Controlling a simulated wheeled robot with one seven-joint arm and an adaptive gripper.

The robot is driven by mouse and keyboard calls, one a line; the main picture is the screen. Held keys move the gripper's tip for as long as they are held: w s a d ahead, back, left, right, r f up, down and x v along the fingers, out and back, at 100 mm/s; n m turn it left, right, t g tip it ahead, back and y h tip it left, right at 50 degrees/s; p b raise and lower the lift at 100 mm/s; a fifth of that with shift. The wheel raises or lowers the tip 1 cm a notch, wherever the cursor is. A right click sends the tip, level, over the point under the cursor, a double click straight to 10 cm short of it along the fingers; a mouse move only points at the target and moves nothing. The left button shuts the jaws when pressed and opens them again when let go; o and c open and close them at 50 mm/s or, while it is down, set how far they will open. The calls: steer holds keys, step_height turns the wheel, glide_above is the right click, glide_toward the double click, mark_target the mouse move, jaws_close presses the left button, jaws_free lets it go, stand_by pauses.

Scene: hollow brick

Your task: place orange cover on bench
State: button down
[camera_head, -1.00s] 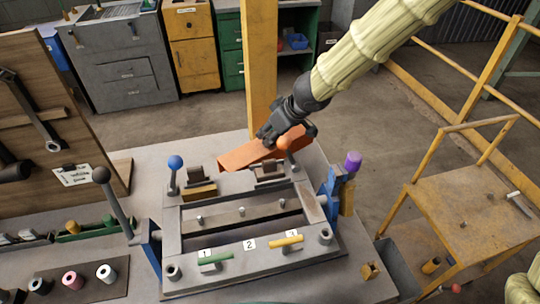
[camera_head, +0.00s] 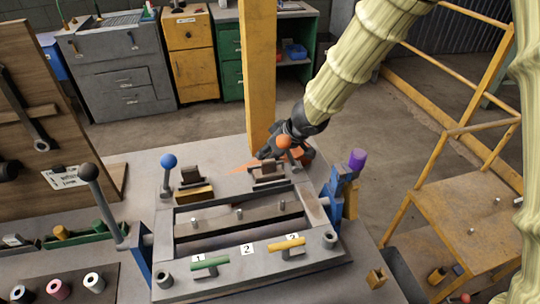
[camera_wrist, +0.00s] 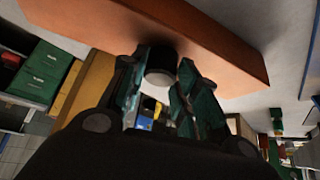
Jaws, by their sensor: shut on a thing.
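The orange cover (camera_head: 242,167) shows only as a thin strip in the head view, low at the bench's far side behind the fixture. Most of it is hidden by a clamp block and my gripper. In the wrist view the orange cover (camera_wrist: 215,50) is a long flat slab with a dark round knob (camera_wrist: 161,66). My gripper (camera_head: 282,150) is shut on that knob; its fingers in the wrist view (camera_wrist: 160,85) stand either side of it. The bench (camera_head: 140,178) is grey. I cannot tell whether the cover touches it.
A grey fixture frame (camera_head: 165,250) with numbered handles stands in front of the cover. A blue-knobbed lever (camera_head: 169,161) and an orange-knobbed lever (camera_head: 283,141) rise near it. A yellow post (camera_head: 261,60) stands behind the bench. A wooden tool board (camera_head: 50,120) is at left.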

steer(key=c, duration=1.1)
jaws_free()
steer(key=shift+f, duration=0.1)
steer(key=shift+d+r, duration=0.15)
steer(key=shift+r, duration=0.4)
steer(key=shift+p+v, duration=2.5)
steer(key=shift+v, duration=3.1)
steer(key=shift+s+f, duration=0.1)
steer(key=shift+f, duration=0.05)
